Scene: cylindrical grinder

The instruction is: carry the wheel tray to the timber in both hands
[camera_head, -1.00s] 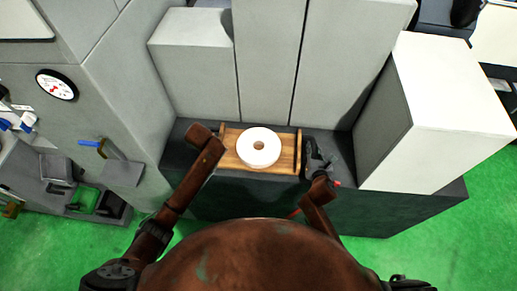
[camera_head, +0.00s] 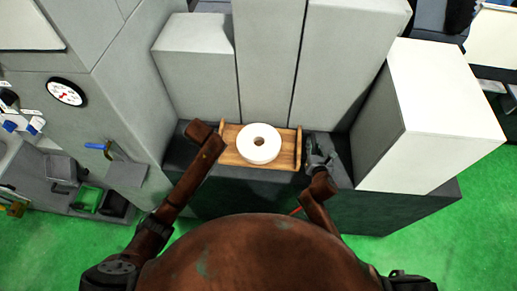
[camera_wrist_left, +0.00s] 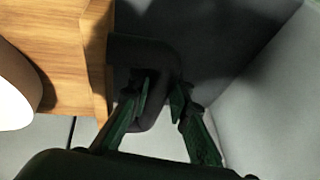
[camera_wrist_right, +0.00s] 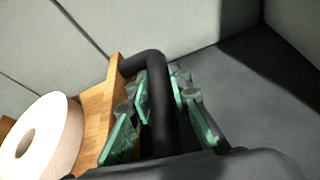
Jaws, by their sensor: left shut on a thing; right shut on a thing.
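The wheel tray (camera_head: 288,153) is a wooden tray with raised ends, at the middle of the dark bench top in the head view. A white wheel (camera_head: 246,152) with a centre hole lies flat on it. My left gripper (camera_wrist_left: 160,95) is shut on the dark handle at the tray's left end; in the head view my own arm hides it. My right gripper (camera_head: 318,155) is shut on the black handle (camera_wrist_right: 158,120) at the right end, its green-padded fingers on either side of the bar. I cannot pick out the timber.
Grey machine blocks (camera_head: 265,60) stand behind the tray. A large white box (camera_head: 440,120) stands at the right of the bench, and a grey cabinet with a gauge (camera_head: 66,92) is on the left. Green floor (camera_head: 420,235) lies in front.

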